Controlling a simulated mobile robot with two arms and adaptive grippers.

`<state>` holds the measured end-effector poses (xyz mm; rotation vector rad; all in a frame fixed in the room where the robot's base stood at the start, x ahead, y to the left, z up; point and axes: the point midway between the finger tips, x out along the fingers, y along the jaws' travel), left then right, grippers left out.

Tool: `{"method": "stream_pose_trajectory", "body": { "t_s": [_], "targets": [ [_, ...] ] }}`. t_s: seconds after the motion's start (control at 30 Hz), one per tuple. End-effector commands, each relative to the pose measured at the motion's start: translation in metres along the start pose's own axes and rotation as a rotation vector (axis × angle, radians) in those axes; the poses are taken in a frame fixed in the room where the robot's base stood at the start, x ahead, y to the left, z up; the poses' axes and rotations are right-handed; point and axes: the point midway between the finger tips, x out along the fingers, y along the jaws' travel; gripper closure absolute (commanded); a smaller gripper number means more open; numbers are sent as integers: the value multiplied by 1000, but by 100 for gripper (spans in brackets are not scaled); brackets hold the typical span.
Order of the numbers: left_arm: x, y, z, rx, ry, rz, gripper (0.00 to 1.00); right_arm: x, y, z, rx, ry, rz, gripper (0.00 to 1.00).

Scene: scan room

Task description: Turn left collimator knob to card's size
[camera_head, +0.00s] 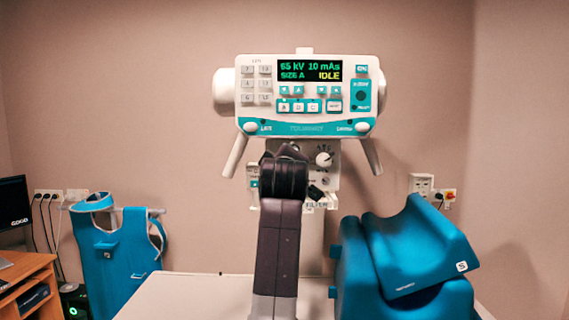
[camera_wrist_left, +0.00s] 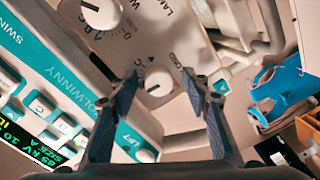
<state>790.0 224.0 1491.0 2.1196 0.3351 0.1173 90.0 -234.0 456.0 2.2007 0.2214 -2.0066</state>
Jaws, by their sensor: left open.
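The collimator panel (camera_head: 327,180) hangs below the console. Its right knob (camera_head: 325,158) is white and round; the left knob is hidden behind my arm in the head view. In the left wrist view, a white knob (camera_wrist_left: 159,84) shows between the fingers of my left gripper (camera_wrist_left: 164,78), which is open. The fingertips flank the knob; I cannot tell whether they touch it. Another white knob (camera_wrist_left: 101,13) with a printed scale is at the top. The console display (camera_head: 310,70) reads 65 kV, 10 mAs, SIZE A, IDLE. I cannot make out a card for certain.
The white and teal console (camera_head: 308,128) is just above the panel, with handles (camera_head: 235,156) on both sides. Blue padded cushions (camera_head: 410,250) stand at the right on a white table (camera_head: 185,297). A blue apron (camera_head: 117,255) hangs at the left near a wooden desk (camera_head: 30,275).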

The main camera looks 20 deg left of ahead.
Motion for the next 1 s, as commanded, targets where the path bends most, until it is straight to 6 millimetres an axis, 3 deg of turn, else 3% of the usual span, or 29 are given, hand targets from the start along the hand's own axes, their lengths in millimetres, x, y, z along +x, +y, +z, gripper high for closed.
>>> {"method": "stream_pose_trajectory", "body": {
  "t_s": [0.27,0.43,0.67,1.0],
  "targets": [
    [0,0,0,5,1,1,56,0,2,0,-1,0,2,100],
    [0,0,-1,95,7,-1,56,0,1,0,-1,0,2,100],
    [0,0,-3,392,22,-9,56,-5,1,0,-1,0,1,100],
    [0,2,-5,821,39,-17,56,-32,2,-2,-1,-1,1,100]
  ]
}}
